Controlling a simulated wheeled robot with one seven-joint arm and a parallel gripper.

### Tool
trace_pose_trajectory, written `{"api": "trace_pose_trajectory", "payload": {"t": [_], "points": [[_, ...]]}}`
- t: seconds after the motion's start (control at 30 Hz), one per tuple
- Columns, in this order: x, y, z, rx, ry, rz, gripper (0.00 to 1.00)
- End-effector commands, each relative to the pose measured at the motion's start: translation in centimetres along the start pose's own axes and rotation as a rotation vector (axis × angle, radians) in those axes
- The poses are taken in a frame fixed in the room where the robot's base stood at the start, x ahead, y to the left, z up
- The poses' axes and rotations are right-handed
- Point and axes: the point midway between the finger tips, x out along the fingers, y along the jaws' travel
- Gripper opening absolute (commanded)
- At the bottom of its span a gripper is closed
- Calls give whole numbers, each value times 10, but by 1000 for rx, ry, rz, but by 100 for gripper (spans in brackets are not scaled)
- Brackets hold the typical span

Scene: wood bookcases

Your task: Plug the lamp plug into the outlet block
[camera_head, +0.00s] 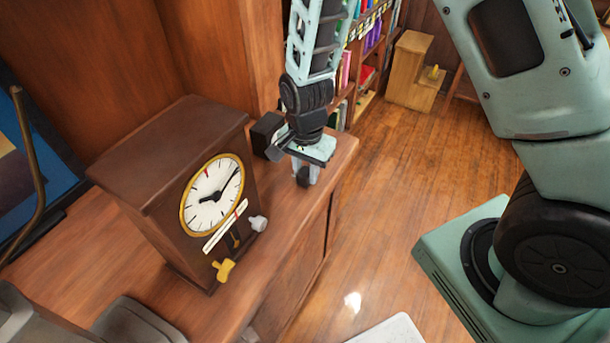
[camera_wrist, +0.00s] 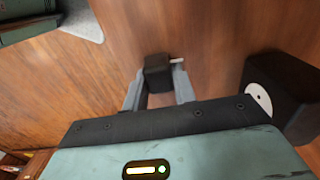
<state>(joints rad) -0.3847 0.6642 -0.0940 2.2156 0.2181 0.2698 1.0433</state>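The lamp plug (camera_wrist: 158,72) is a small black block with a pale prong pointing right in the wrist view. It is between the fingertips of my gripper (camera_wrist: 160,88), which look closed against its sides. In the head view my gripper (camera_head: 304,168) points down at the cabinet top's right end, with the dark plug (camera_head: 303,179) low between its fingers, close to the wood. The outlet block (camera_wrist: 285,98) is a black box with a pale round socket face, to the right and apart from the plug. In the head view the black block (camera_head: 265,133) is left of my gripper.
A brown clock (camera_head: 171,180) with yellow and grey knobs stands on the cabinet top (camera_head: 288,232), left of my gripper. Behind is a bookshelf (camera_head: 372,52) with colourful books. A wooden step stool (camera_head: 411,72) stands on the floor at the back right. The cabinet edge is close.

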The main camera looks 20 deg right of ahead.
Motion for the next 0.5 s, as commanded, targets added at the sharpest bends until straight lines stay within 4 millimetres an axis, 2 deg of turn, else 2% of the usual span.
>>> {"api": "trace_pose_trajectory", "payload": {"t": [0.17, 0.37, 0.5], "points": [[0, 0, 0, 0, 0, 0, 3], [-2, 0, 0, 0, 0, -1, 3], [-18, -1, 0, -1, 2, -3, 3]]}}
